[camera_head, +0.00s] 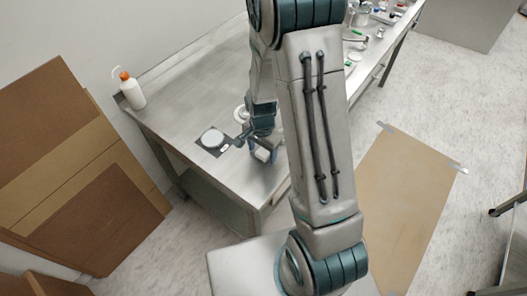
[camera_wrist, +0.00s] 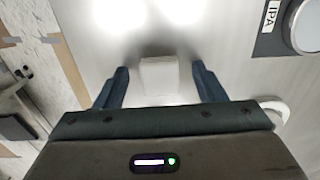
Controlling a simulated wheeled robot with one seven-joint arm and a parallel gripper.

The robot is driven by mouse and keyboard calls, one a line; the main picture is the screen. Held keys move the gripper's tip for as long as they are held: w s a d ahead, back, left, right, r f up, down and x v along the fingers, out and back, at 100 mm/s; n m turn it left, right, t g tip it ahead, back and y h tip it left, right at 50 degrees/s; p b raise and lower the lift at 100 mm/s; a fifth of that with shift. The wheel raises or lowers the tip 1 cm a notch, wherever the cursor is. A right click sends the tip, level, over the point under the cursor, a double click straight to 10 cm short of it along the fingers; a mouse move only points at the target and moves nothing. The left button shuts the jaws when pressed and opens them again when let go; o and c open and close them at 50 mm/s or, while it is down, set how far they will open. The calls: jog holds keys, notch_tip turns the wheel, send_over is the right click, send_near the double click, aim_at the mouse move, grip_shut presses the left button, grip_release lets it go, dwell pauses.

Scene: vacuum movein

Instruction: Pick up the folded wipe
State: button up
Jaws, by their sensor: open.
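The folded wipe (camera_wrist: 160,77) is a small white square pad on the metal table, shown in the wrist view at the middle. It also shows in the head view (camera_head: 263,154), partly hidden by my gripper. My gripper (camera_wrist: 158,80) is open, with one dark finger on each side of the wipe and a visible gap between the wipe and each finger. In the head view my gripper (camera_head: 262,150) is low over the near end of the table. I cannot tell whether the fingertips touch the table.
A dark mat with a round white-topped dish (camera_head: 212,138) lies left of my gripper; its label reads IPA in the wrist view. A wash bottle (camera_head: 132,90) stands at the table's back left corner. Several items crowd the far end. Brown panels (camera_head: 75,165) lean at left.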

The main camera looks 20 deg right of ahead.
aim_at(262, 153)
jog(key=shift+f, duration=0.1)
jog(key=c, duration=1.1)
jog(key=shift+r, duration=0.85)
notch_tip(262, 153, up, 2)
jog(key=shift+r+b, duration=0.15)
jog(key=shift+b, duration=0.3)
jog(key=d+r, duration=0.2)
jog(key=d, duration=0.2)
jog(key=d+r+b, duration=0.1)
jog(key=d+r, duration=0.1)
jog(key=d, duration=0.1)
jog(key=w+d+r+b, duration=0.1)
jog(key=d+r, duration=0.2)
jog(key=d, duration=0.1)
jog(key=shift+d, duration=0.3)
